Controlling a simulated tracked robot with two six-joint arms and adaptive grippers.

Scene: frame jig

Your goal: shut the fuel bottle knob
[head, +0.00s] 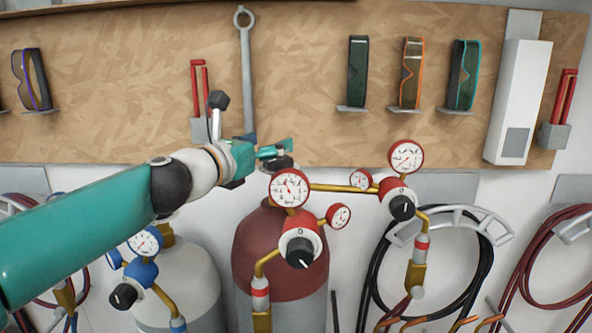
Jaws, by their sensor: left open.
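The fuel bottle (262,240) is a maroon cylinder with a grey lower part, standing upright near the middle of the head view. A small dark knob (279,163) sits on its top valve, partly covered by my gripper. My left gripper (274,151) is open, with its teal fingers right at this knob. I cannot tell whether they touch it or surround it. A red regulator on the bottle carries a black dial (300,251) and two gauges, the larger one (290,188) facing me. My right gripper is not in view.
A second red regulator (402,206) with gauges joins by a brass pipe on the right. A pale bottle with a blue regulator (143,270) stands at lower left, below my arm. Hoses (480,270) hang at right. Goggles and tools hang on the wooden board (300,100) behind.

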